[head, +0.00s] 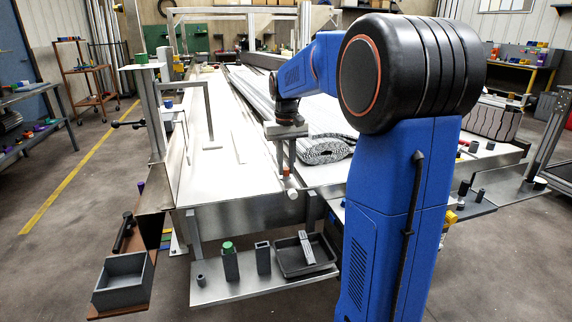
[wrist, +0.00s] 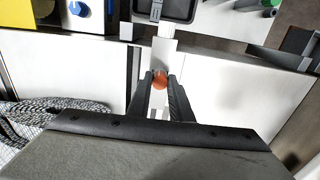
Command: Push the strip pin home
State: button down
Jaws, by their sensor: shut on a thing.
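My gripper (head: 287,170) points down at the front end of the conveyor frame, below my blue arm. In the wrist view my gripper (wrist: 160,82) is shut on a small orange-red round piece, which I take to be the head of the strip pin (wrist: 159,79). The orange piece also shows small between the fingertips in the head view (head: 286,173). A pale narrow strip (wrist: 163,48) runs beyond the fingertips toward the frame's edge. A white round end (head: 292,194) sticks out at the frame's front. How deep the pin sits is hidden by the fingers.
A rolled grey belt (head: 325,150) lies right of my gripper. Below the front edge, a shelf (head: 235,293) holds a dark tray (head: 291,268), grey holders and a green-topped piece (head: 229,247). A grey bin (head: 122,282) stands at front left. The white bed left of my gripper is mostly clear.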

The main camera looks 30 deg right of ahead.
jog(key=c, duration=1.5)
grip_release()
notch_tip(320, 180, up, 17)
jog(key=shift+r, duration=0.15)
jog(key=s+a+f+n+t, duration=0.1)
jog(key=s+a+f, duration=0.35)
jog(key=s, duration=0.35)
jog(key=s+a+f+n+t, duration=0.1)
jog(key=s+a+f, duration=0.2)
jog(key=s+a, duration=0.35)
jog(key=s+a+f+t, duration=0.1)
jog(key=s+f, duration=0.4)
jog(key=s+a+f+t, duration=0.1)
jog(key=s+a+f, duration=0.1)
jog(key=s+f, duration=0.3)
jog(key=s+a+f+n, duration=0.1)
jog(key=s+f, duration=0.4)
jog(key=shift+s+a+f+t, duration=0.3)
jog(key=shift+s+a+t, duration=0.05)
jog(key=shift+a+t, duration=0.05)
